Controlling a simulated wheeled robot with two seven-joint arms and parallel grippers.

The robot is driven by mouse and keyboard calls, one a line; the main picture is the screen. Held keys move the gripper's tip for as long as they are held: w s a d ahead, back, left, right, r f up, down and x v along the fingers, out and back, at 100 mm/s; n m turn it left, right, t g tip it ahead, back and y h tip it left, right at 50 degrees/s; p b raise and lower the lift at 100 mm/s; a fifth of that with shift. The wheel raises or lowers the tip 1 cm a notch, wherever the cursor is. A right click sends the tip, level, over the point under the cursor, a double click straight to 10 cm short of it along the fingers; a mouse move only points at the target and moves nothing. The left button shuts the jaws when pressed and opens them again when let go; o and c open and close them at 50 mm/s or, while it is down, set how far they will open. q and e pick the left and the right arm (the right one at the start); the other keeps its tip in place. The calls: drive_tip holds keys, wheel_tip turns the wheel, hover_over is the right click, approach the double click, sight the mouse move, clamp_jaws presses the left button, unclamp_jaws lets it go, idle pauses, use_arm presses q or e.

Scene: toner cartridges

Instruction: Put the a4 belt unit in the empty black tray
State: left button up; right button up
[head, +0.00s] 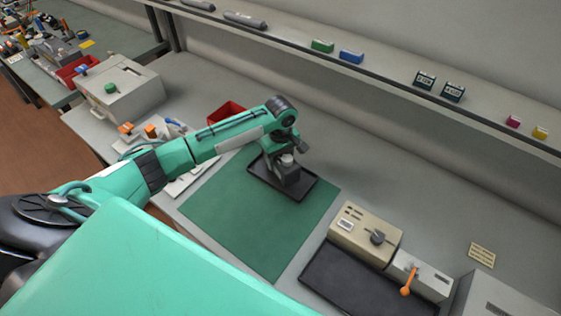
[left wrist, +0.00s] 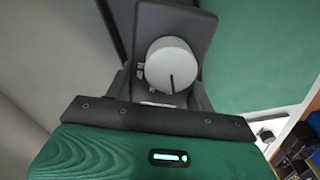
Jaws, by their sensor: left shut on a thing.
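The a4 belt unit (head: 291,177) shows as a dark grey block with a round light grey knob; I cannot read any label on it. My left gripper (head: 287,160) is shut on it. In the left wrist view the unit (left wrist: 198,22) stands between the fingers, its knob facing the camera. A black tray (head: 303,193) with a low rim lies on the green mat, directly under the unit. I cannot tell whether the unit touches the tray floor. The gripper hides part of the tray. My right gripper is not in view.
The green mat (head: 232,222) is bare in front of the tray. A beige device (head: 365,235) stands to the right, behind a larger dark tray or pad (head: 340,283). A red bin (head: 226,113) is behind my left arm. A shelf (head: 390,78) with small boxes runs along the back.

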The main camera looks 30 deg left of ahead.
use_arm(q)
wheel_tip(320, 180, down, 2)
drive_tip(key=shift+f, duration=0.15)
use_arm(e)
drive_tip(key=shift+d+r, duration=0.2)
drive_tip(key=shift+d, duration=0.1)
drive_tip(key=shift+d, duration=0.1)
use_arm(q)
drive_tip(key=o, duration=1.4)
drive_tip(key=shift+f, duration=0.15)
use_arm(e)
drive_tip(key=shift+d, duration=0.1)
